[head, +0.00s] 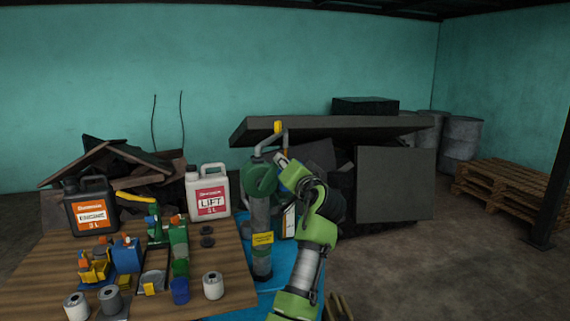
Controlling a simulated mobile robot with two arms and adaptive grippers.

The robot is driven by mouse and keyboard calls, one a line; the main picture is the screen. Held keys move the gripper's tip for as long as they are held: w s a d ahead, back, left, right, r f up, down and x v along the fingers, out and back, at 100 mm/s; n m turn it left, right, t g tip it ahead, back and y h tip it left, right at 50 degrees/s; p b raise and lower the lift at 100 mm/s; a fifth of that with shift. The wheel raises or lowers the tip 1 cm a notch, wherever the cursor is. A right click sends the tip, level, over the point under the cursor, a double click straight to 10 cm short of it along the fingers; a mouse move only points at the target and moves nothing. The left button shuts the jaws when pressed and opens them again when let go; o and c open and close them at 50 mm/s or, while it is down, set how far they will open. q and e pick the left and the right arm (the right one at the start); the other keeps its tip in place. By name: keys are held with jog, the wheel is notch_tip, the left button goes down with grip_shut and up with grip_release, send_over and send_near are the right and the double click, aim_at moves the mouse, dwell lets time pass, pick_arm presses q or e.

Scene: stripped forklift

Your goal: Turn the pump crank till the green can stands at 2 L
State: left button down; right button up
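The pump (262,205) is a grey upright column with a green head and a yellow label, standing by the right edge of the wooden table. Its crank (264,147) is a bent grey bar rising from the head, with a yellow grip (278,127) at the top. A green and grey arm of mine, seemingly the right, rises from the bottom; its gripper (282,160) is beside the pump head, just below the crank grip. Its fingers are too small to read. A white gauge-like strip (289,220) shows behind the pump, partly hidden by the arm. I cannot make out the green can or its level.
The wooden table (225,290) holds a black ENGINE jug (91,208), a white LIFT jug (208,192), colored parts and several small cylinders. A blue surface (285,265) lies under the pump. Dark scrap panels stand behind; a pallet (506,186) and drums are at right.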

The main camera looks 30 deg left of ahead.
pick_arm(q)
jog(key=shift+a+f, duration=0.1)
jog(key=c, duration=1.9)
grip_release()
jog(key=shift+o, duration=0.7)
jog(key=shift+w+a+f, duration=0.2)
jog(key=shift+w+a, duration=0.05)
jog(key=shift+s+d+r, duration=0.1)
jog(key=shift+s+d, duration=0.1)
jog(key=shift+d, duration=0.05)
jog(key=v, duration=1.1)
jog(key=shift+s+d, duration=0.1)
jog(key=shift+d, duration=0.05)
